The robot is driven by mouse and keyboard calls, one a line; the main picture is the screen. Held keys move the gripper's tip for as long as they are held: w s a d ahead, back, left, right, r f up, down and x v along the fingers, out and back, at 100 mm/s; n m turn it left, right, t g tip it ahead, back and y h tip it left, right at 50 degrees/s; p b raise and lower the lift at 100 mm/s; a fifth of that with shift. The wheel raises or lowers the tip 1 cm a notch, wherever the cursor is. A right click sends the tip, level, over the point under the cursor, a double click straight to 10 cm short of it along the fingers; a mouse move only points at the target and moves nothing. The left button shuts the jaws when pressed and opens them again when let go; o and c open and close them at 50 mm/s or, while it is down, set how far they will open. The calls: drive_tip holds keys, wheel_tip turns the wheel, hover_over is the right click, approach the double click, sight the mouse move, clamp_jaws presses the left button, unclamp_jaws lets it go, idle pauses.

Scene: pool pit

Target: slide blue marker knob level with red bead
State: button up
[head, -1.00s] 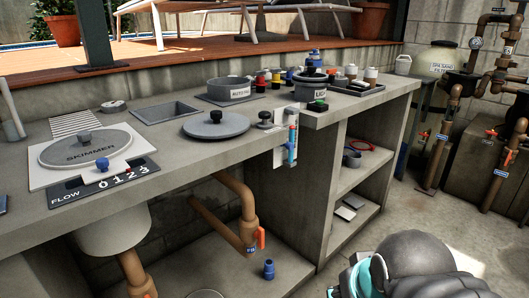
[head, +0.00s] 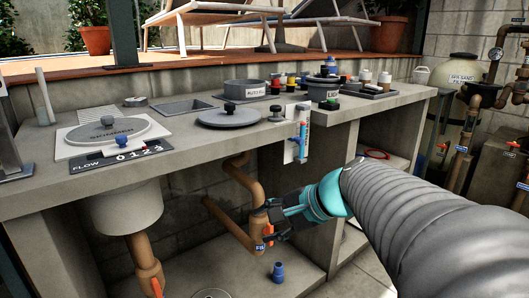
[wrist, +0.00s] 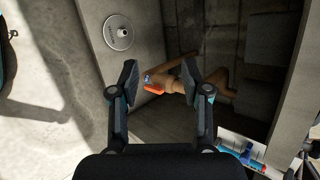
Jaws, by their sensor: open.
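A white gauge plate (head: 290,150) is mounted on the counter's front edge, with a light-blue upright tube (head: 303,133) on it. A small blue knob (head: 298,140) sits beside the tube. The red bead looks like a tiny red patch near the tube's upper part in the head view; its exact level is hard to tell. The plate also shows at the lower right of the wrist view (wrist: 232,141), with a red spot (wrist: 262,168) on it. My gripper (head: 268,222) is open and empty, below and left of the plate, apart from it. It also shows in the wrist view (wrist: 160,78).
A brown pipe (head: 240,180) with an orange valve handle (wrist: 153,89) lies beyond my fingers under the counter. A FLOW panel (head: 105,160) with another blue knob (head: 121,143) sits on the counter at left. A blue fitting (head: 279,271) stands on the lower shelf.

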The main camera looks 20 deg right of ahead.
drive_tip(key=w+d+r+m+t+b, duration=0.2)
drive_tip(key=w+d+m+t, duration=0.2)
drive_tip(key=w+d+m, duration=0.3)
drive_tip(key=m+t+b, duration=0.2)
drive_tip(key=m+t, duration=0.4)
approach(302, 141)
drive_tip(key=shift+h, duration=0.4)
drive_tip(key=x, duration=0.9)
drive_tip(key=shift+w+a, duration=0.25)
clamp_jaws()
drive_tip(key=shift+r, duration=0.1)
